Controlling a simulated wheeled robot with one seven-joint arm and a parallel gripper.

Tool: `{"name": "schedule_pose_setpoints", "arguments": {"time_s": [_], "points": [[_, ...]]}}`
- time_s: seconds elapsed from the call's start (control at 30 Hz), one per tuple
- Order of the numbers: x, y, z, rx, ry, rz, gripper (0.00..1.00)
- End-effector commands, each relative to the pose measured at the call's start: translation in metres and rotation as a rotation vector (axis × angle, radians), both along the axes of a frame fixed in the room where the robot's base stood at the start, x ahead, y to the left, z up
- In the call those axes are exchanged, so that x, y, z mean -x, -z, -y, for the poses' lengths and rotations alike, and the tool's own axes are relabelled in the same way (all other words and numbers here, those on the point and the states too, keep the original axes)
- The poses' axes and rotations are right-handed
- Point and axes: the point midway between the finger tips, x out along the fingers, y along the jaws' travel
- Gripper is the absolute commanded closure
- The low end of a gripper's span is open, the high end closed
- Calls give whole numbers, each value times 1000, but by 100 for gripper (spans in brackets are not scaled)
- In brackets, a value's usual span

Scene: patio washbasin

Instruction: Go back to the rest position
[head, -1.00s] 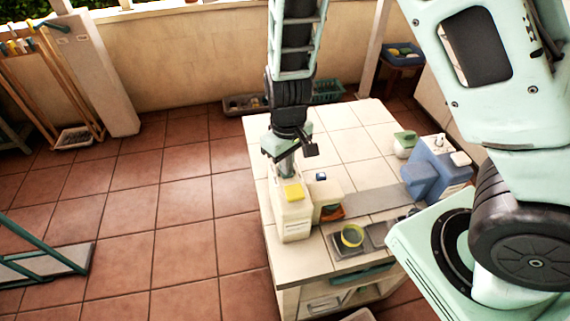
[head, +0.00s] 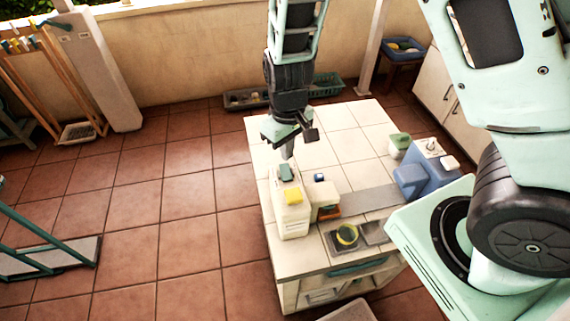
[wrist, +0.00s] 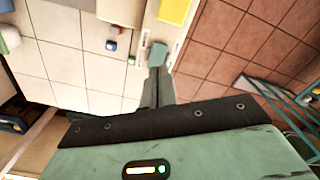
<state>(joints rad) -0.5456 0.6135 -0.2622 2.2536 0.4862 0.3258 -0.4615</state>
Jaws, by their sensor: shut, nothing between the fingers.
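My gripper (head: 287,157) is shut and empty, pointing down over the far left part of the tiled counter (head: 345,148). Its tip is close above a white box (head: 293,218) in the head view. The box has a green piece (head: 286,173) and a yellow piece (head: 293,196) on top. In the wrist view my gripper's fingers (wrist: 158,78) appear closed together, with the green piece (wrist: 157,53) just beyond their tips. I cannot tell if the tips still touch it.
Beside the box stand a small blue-topped container (head: 322,188) and an orange item (head: 330,212). A yellow-green cup (head: 347,235) is in a dark recess at the front. A blue dispenser (head: 425,172) and a green-lidded jar (head: 399,145) stand right.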

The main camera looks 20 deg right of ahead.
Motion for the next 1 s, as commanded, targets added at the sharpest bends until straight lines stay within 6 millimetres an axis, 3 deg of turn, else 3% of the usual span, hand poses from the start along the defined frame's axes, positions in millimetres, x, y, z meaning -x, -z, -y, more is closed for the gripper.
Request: {"name": "schedule_pose_setpoints", "arguments": {"time_s": [0.47, 0.57, 0.67, 0.8, 1.0], "points": [[0, 1, 0, 0, 0, 0, 100], [7, -2, -10, -25, -13, -5, 100], [28, -14, -32, -80, -44, -21, 100], [75, -38, -63, -145, -129, -44, 100], [144, -62, -75, -134, -260, -34, 100]]}}
